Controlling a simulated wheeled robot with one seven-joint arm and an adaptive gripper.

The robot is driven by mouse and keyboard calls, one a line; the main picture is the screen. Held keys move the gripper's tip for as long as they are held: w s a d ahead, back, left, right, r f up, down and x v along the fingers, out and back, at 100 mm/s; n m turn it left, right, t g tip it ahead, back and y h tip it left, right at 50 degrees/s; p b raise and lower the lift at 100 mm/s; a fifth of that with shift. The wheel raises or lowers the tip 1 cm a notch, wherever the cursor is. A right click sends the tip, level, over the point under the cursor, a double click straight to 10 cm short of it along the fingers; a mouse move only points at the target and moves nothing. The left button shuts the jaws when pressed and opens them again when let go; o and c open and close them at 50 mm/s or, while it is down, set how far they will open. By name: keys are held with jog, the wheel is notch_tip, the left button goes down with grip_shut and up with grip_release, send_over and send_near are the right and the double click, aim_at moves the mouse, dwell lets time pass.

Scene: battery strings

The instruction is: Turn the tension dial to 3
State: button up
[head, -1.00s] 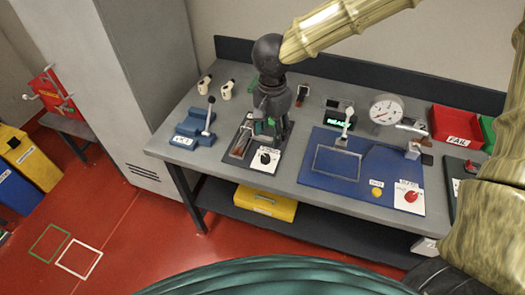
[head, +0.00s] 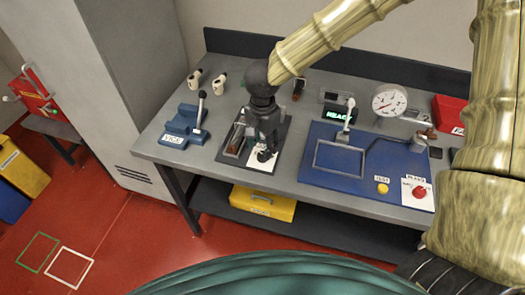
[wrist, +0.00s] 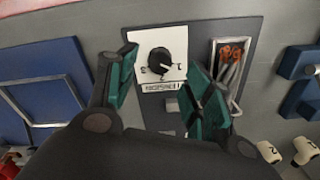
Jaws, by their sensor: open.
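The tension dial (wrist: 158,62) is a round black knob on a white plate (wrist: 150,80) marked 1, 2 and 3. In the wrist view a small white mark on the knob appears to point toward the 1. My gripper (wrist: 161,64) is open, with one green-padded finger on each side of the knob and visible gaps between. I cannot tell how far the fingertips are above the plate.
The blue vice (head: 183,133) stands left, and the blue board (head: 325,183) with a lever and buttons lies right.

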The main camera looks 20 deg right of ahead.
aim_at(263, 154)
jog(key=shift+f, duration=2.1)
jog(key=c, duration=1.1)
